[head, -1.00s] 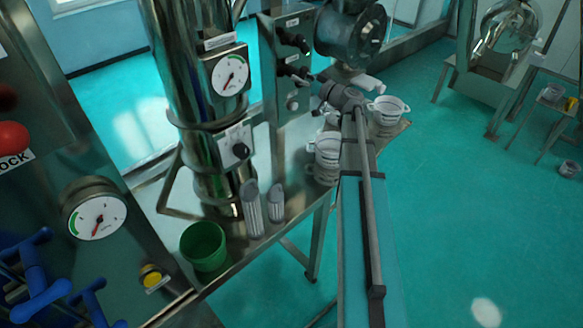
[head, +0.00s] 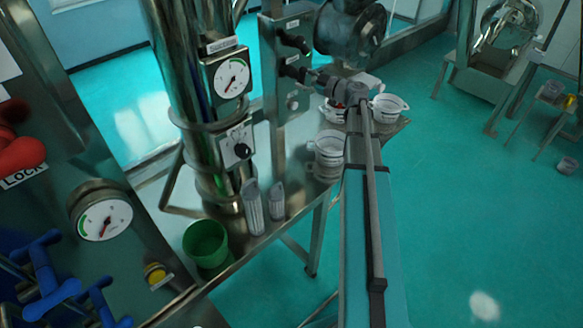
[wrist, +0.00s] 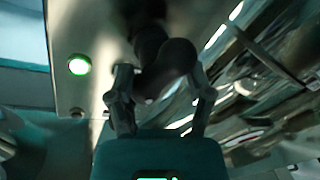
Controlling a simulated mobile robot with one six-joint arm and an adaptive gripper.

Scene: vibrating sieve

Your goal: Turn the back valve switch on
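A grey metal control box (head: 281,20) on the machine carries two black knobs, an upper one (head: 293,42) and a lower one (head: 291,72). My gripper (head: 312,79) is at the right of the lower knob in the head view, with its tips close to it. In the wrist view the two fingers (wrist: 160,84) stand apart with a dark knob (wrist: 168,58) between them. I cannot tell whether they touch it. The fingers partly hide the lower knob in the head view. No readable knob position shows.
A lit green light (wrist: 79,65) is beside the knob in the wrist view. A dial gauge (head: 232,78) and a selector knob (head: 240,150) are on the steel column to the left. White sieve cups (head: 387,107) and a green cup (head: 205,243) stand on the bench.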

